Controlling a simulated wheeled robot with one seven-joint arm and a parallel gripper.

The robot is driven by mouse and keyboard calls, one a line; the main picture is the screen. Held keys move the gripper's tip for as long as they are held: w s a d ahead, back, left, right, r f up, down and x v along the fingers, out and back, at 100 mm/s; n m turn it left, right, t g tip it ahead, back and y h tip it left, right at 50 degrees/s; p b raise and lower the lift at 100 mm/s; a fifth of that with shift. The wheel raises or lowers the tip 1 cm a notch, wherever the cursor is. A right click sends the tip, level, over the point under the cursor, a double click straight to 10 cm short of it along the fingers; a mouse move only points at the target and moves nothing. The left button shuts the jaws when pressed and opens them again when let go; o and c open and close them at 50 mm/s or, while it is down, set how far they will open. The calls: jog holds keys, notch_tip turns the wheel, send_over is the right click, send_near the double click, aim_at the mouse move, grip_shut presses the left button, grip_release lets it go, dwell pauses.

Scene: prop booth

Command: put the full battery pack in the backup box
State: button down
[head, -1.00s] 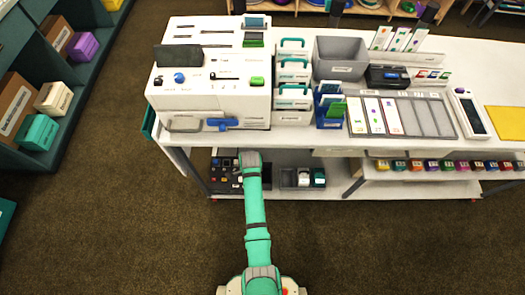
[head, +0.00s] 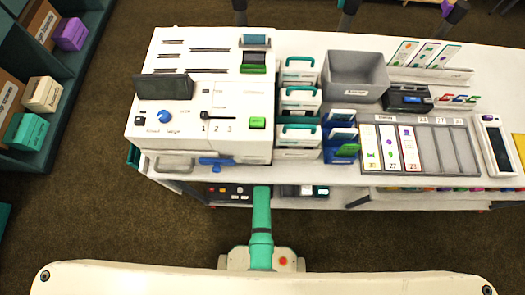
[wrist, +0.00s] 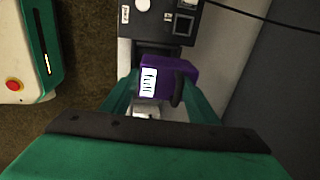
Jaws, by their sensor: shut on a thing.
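A purple battery pack (wrist: 180,70) with a white label and a dark handle sits between the green fingers of my gripper (wrist: 162,88) in the wrist view. My gripper is shut on it. The label's print is too small to read surely. The pack is close in front of a dark slot in a black panel unit (wrist: 170,22); I cannot tell whether it is still partly inside. In the head view my gripper is hidden under the counter's front edge. An open grey box (head: 354,65) with a small label stands on the counter; it looks empty.
The black unit also shows on the lower shelf (head: 230,190). A white machine (head: 185,118), stacked white cases (head: 298,104) and a card tray (head: 420,120) crowd the counter. Shelves with boxes (head: 42,94) stand at the left. The floor between is clear.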

jog(key=shift+f, duration=2.3)
jog(key=shift+w, duration=0.1)
jog(key=shift+s, duration=0.6)
jog(key=shift+w+f, duration=0.25)
jog(key=shift+f, duration=0.8)
jog(key=shift+w+f+g, duration=0.1)
jog(key=shift+f+g, duration=0.3)
jog(key=shift+f, duration=0.3)
jog(key=shift+f, duration=0.1)
jog(key=shift+w+f, duration=0.1)
jog(key=shift+f, duration=0.25)
jog(key=shift+w+f, duration=0.1)
jog(key=shift+f, duration=0.1)
jog(key=shift+f, duration=0.35)
